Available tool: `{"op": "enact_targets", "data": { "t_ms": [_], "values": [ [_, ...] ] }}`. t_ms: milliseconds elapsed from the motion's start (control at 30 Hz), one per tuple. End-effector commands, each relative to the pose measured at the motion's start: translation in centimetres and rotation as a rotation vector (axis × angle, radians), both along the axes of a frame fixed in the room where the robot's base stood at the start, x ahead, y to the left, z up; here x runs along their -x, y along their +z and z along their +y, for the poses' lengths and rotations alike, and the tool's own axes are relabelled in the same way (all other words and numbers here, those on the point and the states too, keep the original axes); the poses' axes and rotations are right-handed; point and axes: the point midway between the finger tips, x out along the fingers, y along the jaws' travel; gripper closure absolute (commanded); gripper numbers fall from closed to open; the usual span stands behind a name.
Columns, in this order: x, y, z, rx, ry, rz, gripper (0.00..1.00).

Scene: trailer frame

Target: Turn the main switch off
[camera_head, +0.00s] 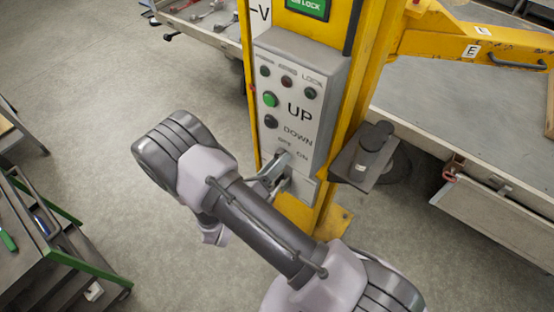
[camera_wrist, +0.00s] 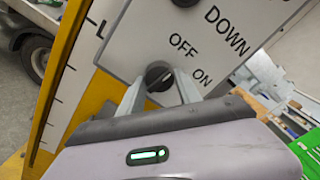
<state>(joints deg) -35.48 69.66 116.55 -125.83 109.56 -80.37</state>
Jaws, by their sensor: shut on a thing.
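The main switch is a round black knob (camera_wrist: 158,75) below the OFF and ON labels on the front of a grey control box (camera_head: 335,85). In the wrist view the knob sits between the two fingers of my gripper (camera_wrist: 161,80), which is shut on it. A small pale mark shows on the knob, but I cannot tell for sure which label it points to. In the head view my gripper (camera_head: 279,170) reaches the lower part of the box, and the knob there is mostly hidden by the fingers.
Above the switch are a green UP button (camera_head: 270,99), a black DOWN button (camera_head: 270,121) and small lamps. The box is on a yellow post (camera_head: 376,60). A dark bracket (camera_head: 352,165) juts out at right. A green-edged cart (camera_head: 70,258) stands at lower left. Open floor lies left.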

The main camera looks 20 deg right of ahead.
Motion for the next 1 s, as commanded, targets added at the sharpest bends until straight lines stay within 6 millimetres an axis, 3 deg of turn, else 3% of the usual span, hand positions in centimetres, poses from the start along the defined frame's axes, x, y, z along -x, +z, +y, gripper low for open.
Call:
{"op": "enact_targets", "data": {
  "t_ms": [400, 900, 933, 1000],
  "values": [
    [-0.01, 0.05, 0.01, 0.089, 0.000, 0.123, 1.00],
    [0.01, 0.01, 0.00, 0.099, 0.001, 0.138, 1.00],
    [0.01, 0.00, -0.01, 0.099, 0.001, 0.138, 0.58],
    [0.01, 0.00, -0.01, 0.099, 0.001, 0.138, 0.44]
  ]
}}
